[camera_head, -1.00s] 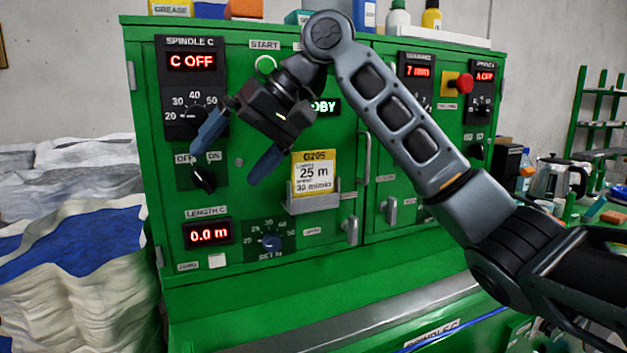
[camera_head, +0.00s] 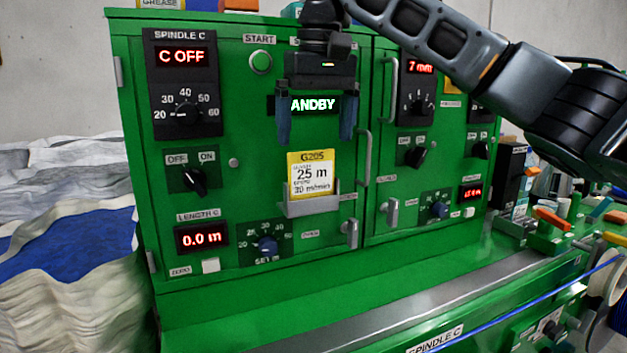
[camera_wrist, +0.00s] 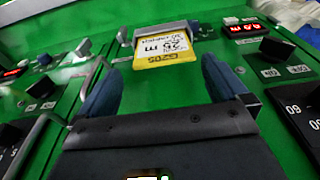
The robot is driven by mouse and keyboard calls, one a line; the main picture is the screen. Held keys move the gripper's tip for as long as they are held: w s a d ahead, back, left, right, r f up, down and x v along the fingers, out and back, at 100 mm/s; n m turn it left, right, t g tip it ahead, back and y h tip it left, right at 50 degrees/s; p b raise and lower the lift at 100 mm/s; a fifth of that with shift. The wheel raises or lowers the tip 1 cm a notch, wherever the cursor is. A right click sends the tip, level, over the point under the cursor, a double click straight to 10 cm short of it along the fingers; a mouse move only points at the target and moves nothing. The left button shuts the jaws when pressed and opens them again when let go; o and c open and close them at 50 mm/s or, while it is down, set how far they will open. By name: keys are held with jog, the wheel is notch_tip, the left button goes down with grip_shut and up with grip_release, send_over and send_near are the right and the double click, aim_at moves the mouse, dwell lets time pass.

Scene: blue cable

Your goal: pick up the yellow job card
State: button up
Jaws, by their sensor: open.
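The yellow job card (camera_head: 313,171), with a white printed face reading 25 m, stands upright in a grey holder (camera_head: 312,207) on the green cabinet front. The holder hides its lower edge. My gripper (camera_head: 315,139) points down just above the card, in front of the STANDBY display, with its two blue fingers spread and nothing between them. In the wrist view the card (camera_wrist: 165,50) appears upside down beyond the fingertips, roughly between the two fingers (camera_wrist: 157,70). No contact with the card shows.
The green cabinet (camera_head: 250,115) carries knobs, displays and a START button (camera_head: 260,62). A vertical door handle (camera_head: 363,157) and a small latch (camera_head: 351,234) stick out right of the card. A ledge (camera_head: 350,320) with a blue cable (camera_head: 470,337) runs below.

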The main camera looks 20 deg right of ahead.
aim_at(311, 153)
jog(key=f, duration=0.2)
jog(key=w+f+p, duration=0.1)
jog(key=f, duration=0.1)
jog(key=shift+a+f, duration=0.2)
jog(key=shift+f, duration=0.2)
jog(key=shift+c, duration=0.3)
jog(key=c, duration=0.7)
